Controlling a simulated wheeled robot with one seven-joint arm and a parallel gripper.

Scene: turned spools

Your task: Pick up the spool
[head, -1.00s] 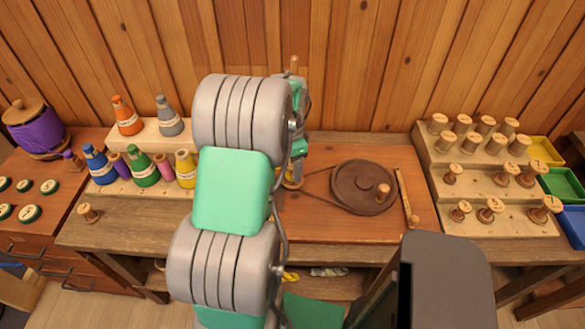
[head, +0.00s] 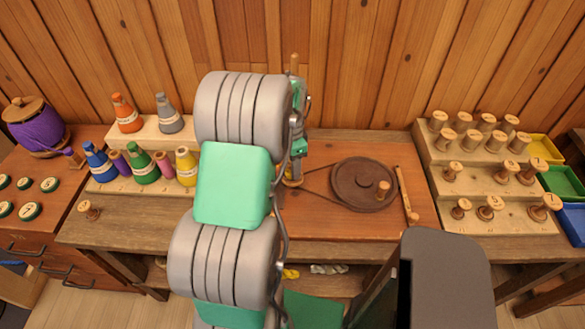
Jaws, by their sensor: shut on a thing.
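My arm fills the middle of the head view, and my gripper's fingers and whatever is between them are hidden behind it. A lone small wooden spool (head: 89,210) stands at the left front of the bench. Several turned wooden spools with marked tops stand on a stepped rack at the right, such as a front-row spool (head: 461,208) and a larger one at the front right (head: 545,207). Another small spool-like piece (head: 73,157) is at the far left by the purple thread reel. I cannot tell which spool the task means.
A brown winding wheel (head: 364,184) with a crank knob lies right of my arm. Coloured thread cones (head: 144,167) stand on a stepped rack at the left. Yellow, green and blue trays (head: 562,183) are at the far right. A plank wall (head: 360,60) closes the back.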

